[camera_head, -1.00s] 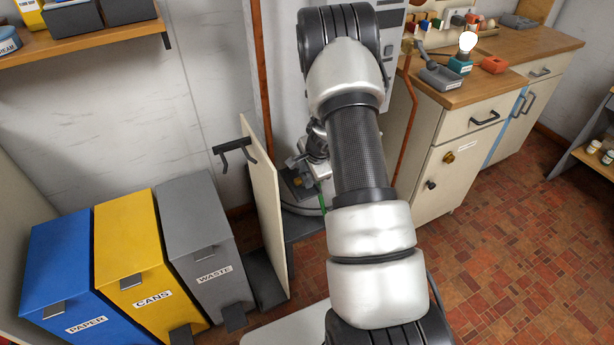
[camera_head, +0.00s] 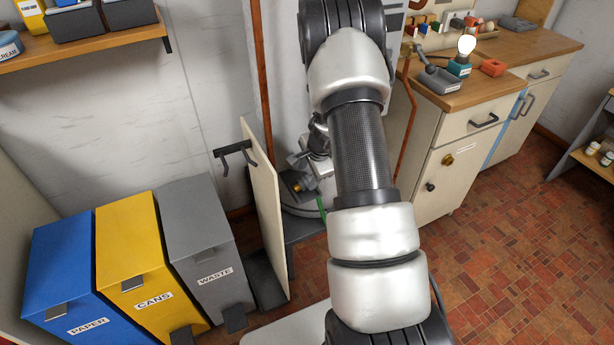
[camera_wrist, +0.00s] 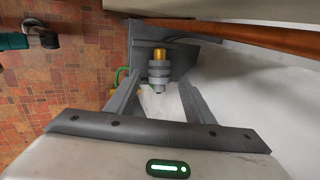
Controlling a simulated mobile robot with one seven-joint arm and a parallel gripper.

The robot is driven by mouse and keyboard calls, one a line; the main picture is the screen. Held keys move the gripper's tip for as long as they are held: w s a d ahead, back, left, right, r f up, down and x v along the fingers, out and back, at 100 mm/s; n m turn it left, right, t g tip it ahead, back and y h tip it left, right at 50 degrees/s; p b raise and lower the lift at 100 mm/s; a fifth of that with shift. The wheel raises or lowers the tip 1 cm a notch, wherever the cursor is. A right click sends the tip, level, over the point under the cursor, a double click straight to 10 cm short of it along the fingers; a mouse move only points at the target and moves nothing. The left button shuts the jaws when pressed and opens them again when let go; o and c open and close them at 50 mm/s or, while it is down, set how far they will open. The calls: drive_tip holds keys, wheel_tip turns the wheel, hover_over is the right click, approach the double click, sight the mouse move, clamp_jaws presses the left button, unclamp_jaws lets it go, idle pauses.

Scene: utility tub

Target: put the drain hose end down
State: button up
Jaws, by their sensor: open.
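A stepped grey fitting with a brass-coloured tip, which looks like the drain hose end (camera_wrist: 158,72), stands against a grey bracket (camera_wrist: 200,46) in the wrist view. A short green piece, perhaps hose, shows just left of it. My gripper (camera_wrist: 160,88) is open, with one finger on each side of the fitting and visible space between them and it. In the head view the brass tip of the drain hose end (camera_head: 297,188) shows low beside the tub's pale round part, near my gripper (camera_head: 301,170). My arm hides part of this area.
An upright cream panel (camera_head: 262,205) with a dark handle stands close to the left of my gripper. Paper, cans and waste bins (camera_head: 205,240) stand farther left. A cabinet with a wooden top (camera_head: 470,70) is to the right. The tiled floor in front of it is clear.

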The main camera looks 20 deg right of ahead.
drive_tip(key=s+a+r+n+y+p, duration=0.1)
drive_tip(key=s+a+r+n, duration=0.3)
drive_tip(key=r, duration=0.6)
drive_tip(key=s+a+r+n, duration=0.2)
drive_tip(key=s+a+r, duration=0.3)
drive_tip(key=r, duration=0.5)
drive_tip(key=s+a+r+n+y+p, duration=0.1)
drive_tip(key=s+a+r+n, duration=0.4)
drive_tip(key=r, duration=0.6)
drive_tip(key=s+a+r+n+h, duration=0.1)
drive_tip(key=s+r+n, duration=0.2)
drive_tip(key=s, duration=0.5)
drive_tip(key=s+a+r+n+h, duration=0.1)
drive_tip(key=s+a+r+n, duration=0.2)
drive_tip(key=s, duration=0.5)
wheel_tip(320, 180, up, 17)
drive_tip(key=d+t+p, duration=0.1)
drive_tip(key=p, duration=1.6)
drive_tip(key=shift+s+r+n, duration=0.15)
drive_tip(key=shift+s+n, duration=0.1)
drive_tip(key=shift+n, duration=0.05)
